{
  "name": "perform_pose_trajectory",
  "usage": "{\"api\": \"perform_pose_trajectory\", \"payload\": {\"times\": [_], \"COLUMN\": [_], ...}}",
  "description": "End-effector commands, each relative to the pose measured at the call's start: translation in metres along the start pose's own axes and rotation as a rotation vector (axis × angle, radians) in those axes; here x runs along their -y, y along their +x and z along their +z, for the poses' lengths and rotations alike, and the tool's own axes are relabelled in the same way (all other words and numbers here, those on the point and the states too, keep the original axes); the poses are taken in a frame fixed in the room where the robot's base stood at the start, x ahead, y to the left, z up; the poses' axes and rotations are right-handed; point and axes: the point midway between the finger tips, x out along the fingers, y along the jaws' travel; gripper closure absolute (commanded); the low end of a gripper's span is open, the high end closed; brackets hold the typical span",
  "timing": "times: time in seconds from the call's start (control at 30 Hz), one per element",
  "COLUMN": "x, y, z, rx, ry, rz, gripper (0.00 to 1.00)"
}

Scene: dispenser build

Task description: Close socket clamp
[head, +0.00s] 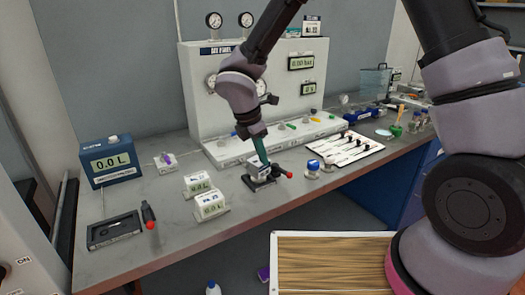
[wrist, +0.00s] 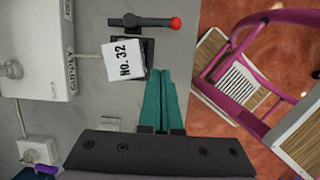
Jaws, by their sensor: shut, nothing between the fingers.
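The socket clamp (head: 258,184) is a small dark base with a lever ending in a red knob (head: 290,175), on the grey bench near its front edge. In the wrist view the clamp's dark base (wrist: 149,48) is partly covered by a white "NO. 32" tag (wrist: 124,61), and its lever (wrist: 145,21) lies across the top with the red knob (wrist: 176,23) at the right. My gripper (head: 262,160) has teal fingers pressed together, just above the clamp. In the wrist view the fingertips (wrist: 161,72) end beside the base, apart from the lever. Whether they touch the clamp is unclear.
A white gauge panel (head: 245,85) stands behind the clamp. Two labelled display boxes (head: 210,205) sit to its left, and a blue-capped jar (head: 313,168) and a tool board (head: 345,148) to its right. A pink-framed chair (wrist: 262,50) stands beyond the bench edge.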

Motion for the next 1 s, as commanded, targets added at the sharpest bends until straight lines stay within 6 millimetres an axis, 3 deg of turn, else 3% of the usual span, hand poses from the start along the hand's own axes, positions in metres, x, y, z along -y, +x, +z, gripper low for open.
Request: {"api": "perform_pose_trajectory", "payload": {"times": [0.27,0.53,1.0], "x": [0.002,0.0,0.0], "y": [0.061,0.075,0.077], "z": [-0.001,0.031,0.035], "rx": [0.0,0.0,0.0], "ry": [-0.002,0.001,-0.001], "rz": [-0.005,0.0,0.0], "gripper": [1.0,1.0,1.0]}}
